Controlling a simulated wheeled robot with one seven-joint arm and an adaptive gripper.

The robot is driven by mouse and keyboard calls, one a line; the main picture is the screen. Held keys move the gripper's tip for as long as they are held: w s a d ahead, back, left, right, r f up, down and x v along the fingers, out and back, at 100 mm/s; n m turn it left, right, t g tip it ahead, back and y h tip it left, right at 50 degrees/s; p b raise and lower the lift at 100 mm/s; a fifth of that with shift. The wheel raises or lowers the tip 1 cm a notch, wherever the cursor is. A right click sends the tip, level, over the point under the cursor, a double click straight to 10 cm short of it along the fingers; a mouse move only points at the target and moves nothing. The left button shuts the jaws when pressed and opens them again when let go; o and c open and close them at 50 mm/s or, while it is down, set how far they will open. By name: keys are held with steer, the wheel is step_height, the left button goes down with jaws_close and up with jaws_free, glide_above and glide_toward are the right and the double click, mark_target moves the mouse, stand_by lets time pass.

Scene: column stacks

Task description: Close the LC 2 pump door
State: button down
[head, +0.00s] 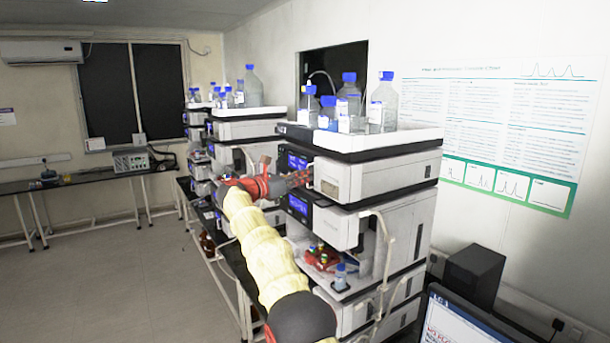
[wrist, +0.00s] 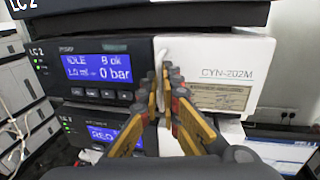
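The LC 2 pump (wrist: 100,48) fills the upper wrist view, with a dark front and a lit blue display reading IDLE and 0 bar. Its white door (wrist: 235,60), marked CYN-202M, is to the right of the display. I cannot tell whether the door is flush or slightly ajar. My gripper (wrist: 163,88) is at the door's left edge, its fingertips close together with a thin pale strip between them. I cannot tell whether they grip it. In the head view, my gripper (head: 302,179) reaches the front of the near stack, beside the white door (head: 337,181).
Another module with a blue display (wrist: 103,135) sits under the pump. Bottles (head: 382,105) stand in a white tray (head: 415,136) on top of the near stack. A second stack (head: 240,130) stands behind it. The floor (head: 120,275) at left is clear.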

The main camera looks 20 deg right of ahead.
steer(key=c, duration=2.5)
jaws_free()
steer(key=shift+w+a+r, duration=0.2)
steer(key=shift+a+r, duration=0.05)
steer(key=shift+r, duration=0.1)
steer(key=shift+o, duration=1.4)
steer(key=shift+w+f, duration=0.4)
steer(key=shift+w, duration=0.1)
steer(key=shift+o, duration=0.9)
steer(key=shift+d+f, duration=0.1)
steer(key=shift+f, duration=0.15)
